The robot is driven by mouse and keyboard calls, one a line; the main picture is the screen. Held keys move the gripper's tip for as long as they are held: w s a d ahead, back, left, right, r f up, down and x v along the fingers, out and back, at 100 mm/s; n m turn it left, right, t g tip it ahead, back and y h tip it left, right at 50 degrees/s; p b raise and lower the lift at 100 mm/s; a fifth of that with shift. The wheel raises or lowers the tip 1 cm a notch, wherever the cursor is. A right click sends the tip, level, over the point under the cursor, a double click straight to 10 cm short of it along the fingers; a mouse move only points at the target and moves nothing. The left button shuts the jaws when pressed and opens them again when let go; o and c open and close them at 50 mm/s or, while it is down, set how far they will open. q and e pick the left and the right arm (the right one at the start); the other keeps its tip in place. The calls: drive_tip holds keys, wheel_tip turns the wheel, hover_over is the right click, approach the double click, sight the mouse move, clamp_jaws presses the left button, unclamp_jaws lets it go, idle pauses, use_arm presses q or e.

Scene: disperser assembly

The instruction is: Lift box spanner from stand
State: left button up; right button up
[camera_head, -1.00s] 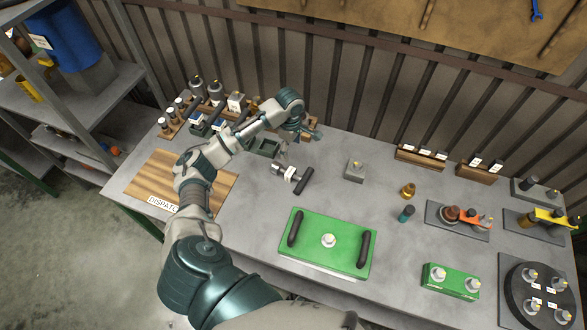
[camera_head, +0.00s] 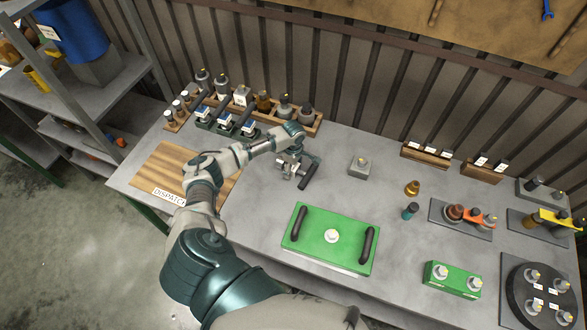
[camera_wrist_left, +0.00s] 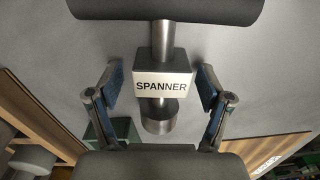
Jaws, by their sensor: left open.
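My left gripper (camera_head: 291,165) is over the spanner. In the left wrist view its open fingers (camera_wrist_left: 160,88) are on either side of the labelled block, with gaps on both sides. In the head view the gripper hides much of the shaft and stand. My right gripper is out of view.
A green plate with two black handles (camera_head: 331,236) lies in front on the grey bench. A small grey block (camera_head: 359,166) stands right of the spanner. A wooden rack (camera_head: 314,124) of bottles is behind my arm. A wooden dispatch board (camera_head: 160,171) is left.

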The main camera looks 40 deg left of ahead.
use_arm(q)
drive_tip(key=shift+d+r, duration=0.1)
drive_tip(key=shift+d, duration=0.25)
drive_tip(key=c, duration=1)
clamp_jaws()
drive_tip(key=shift+a, duration=0.1)
drive_tip(key=shift+a+r, duration=0.1)
